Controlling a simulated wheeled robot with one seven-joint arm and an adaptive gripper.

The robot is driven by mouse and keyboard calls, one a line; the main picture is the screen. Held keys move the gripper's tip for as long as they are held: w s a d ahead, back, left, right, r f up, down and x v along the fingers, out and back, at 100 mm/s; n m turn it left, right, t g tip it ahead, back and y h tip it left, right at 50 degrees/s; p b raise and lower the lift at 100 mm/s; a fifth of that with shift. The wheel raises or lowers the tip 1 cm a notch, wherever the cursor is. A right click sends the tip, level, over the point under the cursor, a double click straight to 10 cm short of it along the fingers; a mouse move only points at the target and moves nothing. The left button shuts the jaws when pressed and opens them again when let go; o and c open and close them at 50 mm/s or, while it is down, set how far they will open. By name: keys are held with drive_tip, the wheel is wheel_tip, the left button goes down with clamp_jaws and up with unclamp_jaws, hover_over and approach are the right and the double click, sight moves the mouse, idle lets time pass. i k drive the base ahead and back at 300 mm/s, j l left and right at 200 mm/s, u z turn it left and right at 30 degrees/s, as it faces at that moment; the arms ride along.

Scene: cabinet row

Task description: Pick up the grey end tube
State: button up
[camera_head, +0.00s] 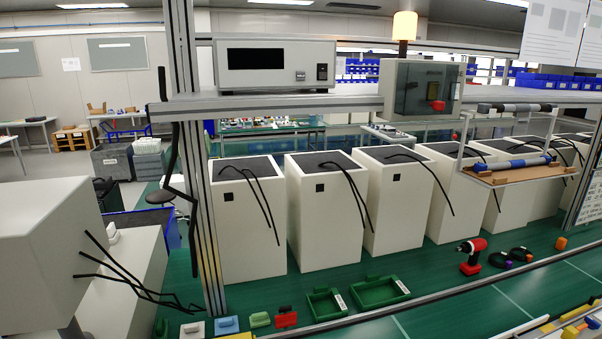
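Two tubes lie at the right on a small two-level rack. The upper tube (514,108) is mostly grey with dark parts near its ends and lies along the top level. The lower tube (512,163) is blue and grey and lies in a brown holder (530,174) on the lower level. At this size I cannot tell for certain which one is the grey end tube. Both lie roughly level, and nothing grips them. My gripper is not in view.
A metal post (195,160) rises at left. A shelf carries a white instrument (275,66).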

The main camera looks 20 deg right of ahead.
sight(483, 108)
drive_tip(key=l+u, duration=0.25)
drive_tip(key=l, duration=2.5)
